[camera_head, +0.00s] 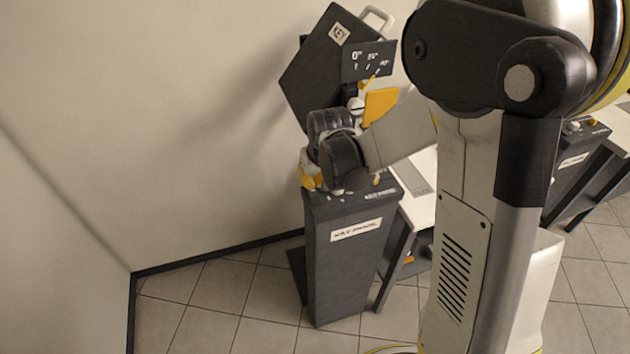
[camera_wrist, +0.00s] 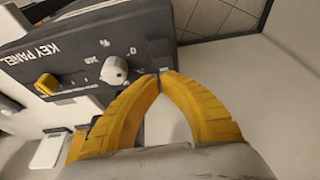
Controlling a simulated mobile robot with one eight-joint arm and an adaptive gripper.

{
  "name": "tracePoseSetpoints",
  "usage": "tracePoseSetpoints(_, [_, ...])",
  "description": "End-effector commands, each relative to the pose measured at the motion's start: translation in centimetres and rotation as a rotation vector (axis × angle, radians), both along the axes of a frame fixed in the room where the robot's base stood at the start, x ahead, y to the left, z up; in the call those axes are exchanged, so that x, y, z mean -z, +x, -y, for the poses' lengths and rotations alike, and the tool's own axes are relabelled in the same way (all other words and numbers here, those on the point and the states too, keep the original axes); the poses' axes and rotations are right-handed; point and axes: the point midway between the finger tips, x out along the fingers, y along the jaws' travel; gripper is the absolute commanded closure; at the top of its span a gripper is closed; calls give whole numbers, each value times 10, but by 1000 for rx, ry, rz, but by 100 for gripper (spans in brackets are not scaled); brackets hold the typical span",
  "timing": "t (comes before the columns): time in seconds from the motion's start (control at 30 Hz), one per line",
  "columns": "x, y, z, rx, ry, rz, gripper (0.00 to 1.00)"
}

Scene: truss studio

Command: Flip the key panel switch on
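The key panel is the dark top of a pedestal (camera_head: 345,265) with a white label on its front. In the wrist view the panel (camera_wrist: 150,30) reads "KEY PANEL" upside down. It carries a white round knob (camera_wrist: 114,70) with small marks around it and an orange control (camera_wrist: 47,84) near the label. Which one is the switch, and its on position, I cannot tell. My gripper (camera_wrist: 160,75) has yellow fingers whose tips meet, with nothing seen between them. The tips are over the panel's edge, right of the white knob; contact is unclear. My wrist hides much of the panel in the head view.
A dark tilted board (camera_head: 325,65) marked "KEY" stands behind the pedestal. A white table (camera_head: 420,210) is to its right, and another dark panel (camera_head: 580,160) is farther right. A plain wall (camera_head: 150,120) closes the left side. Tiled floor (camera_head: 225,300) is clear in front.

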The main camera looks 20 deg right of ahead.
Motion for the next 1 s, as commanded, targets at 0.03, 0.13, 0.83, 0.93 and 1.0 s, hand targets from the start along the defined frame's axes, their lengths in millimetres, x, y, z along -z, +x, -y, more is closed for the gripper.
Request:
tracePoseSetpoints(0.03, [0,0,0,0,0,0,100])
tracePoseSetpoints(0.13, [2,2,0,0,0,-21,100])
tracePoseSetpoints(0.83, [1,7,0,0,1,-134,100])
tracePoseSetpoints(0.93, [-3,7,0,0,1,-134,100])
tracePoseSetpoints(1.0, [-4,7,0,0,1,-134,100])
